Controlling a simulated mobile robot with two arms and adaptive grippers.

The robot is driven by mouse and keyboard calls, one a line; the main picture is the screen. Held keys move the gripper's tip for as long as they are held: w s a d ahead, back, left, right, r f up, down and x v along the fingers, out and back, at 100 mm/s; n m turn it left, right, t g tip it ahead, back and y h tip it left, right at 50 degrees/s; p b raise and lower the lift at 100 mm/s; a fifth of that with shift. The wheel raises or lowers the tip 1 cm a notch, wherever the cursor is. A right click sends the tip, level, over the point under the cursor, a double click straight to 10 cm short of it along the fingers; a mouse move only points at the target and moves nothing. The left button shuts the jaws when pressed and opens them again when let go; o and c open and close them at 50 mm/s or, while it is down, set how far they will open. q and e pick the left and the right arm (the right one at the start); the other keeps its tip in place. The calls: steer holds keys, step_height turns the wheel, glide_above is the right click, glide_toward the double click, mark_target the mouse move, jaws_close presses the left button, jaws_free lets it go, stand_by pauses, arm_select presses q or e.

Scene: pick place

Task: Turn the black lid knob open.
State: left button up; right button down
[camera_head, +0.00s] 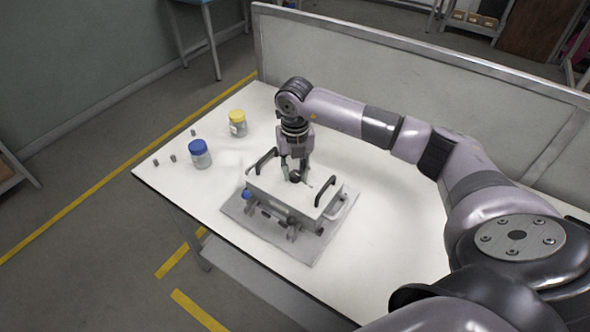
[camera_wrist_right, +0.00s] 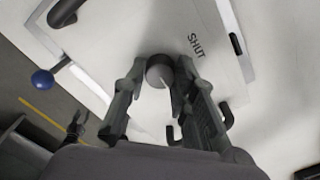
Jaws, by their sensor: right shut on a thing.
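The black lid knob (camera_wrist_right: 159,73) sits on the white lid of a box-like device (camera_head: 283,201). In the right wrist view the word SHUT is printed on the lid (camera_wrist_right: 222,62) beside the knob, and a pale pointer line shows on the knob's top. My right gripper (camera_head: 296,176) comes down onto the lid from above; its two fingers (camera_wrist_right: 158,92) are shut on the knob, one on each side. In the head view the gripper partly hides the knob. My left gripper is in neither view.
The device stands on a grey plate (camera_head: 238,208) on the white table (camera_head: 370,262). Two dark handles rise from the lid, and a blue ball-ended lever (camera_wrist_right: 43,81) sticks out. A blue-lidded jar (camera_head: 200,155), a yellow-lidded jar (camera_head: 237,124) and small grey pieces stand at the left.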

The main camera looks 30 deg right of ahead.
mark_target(295, 174)
stand_by(0.3)
steer(key=c, duration=1.3)
jaws_free()
step_height(295, 174, up, 12)
steer(key=shift+f, duration=0.1)
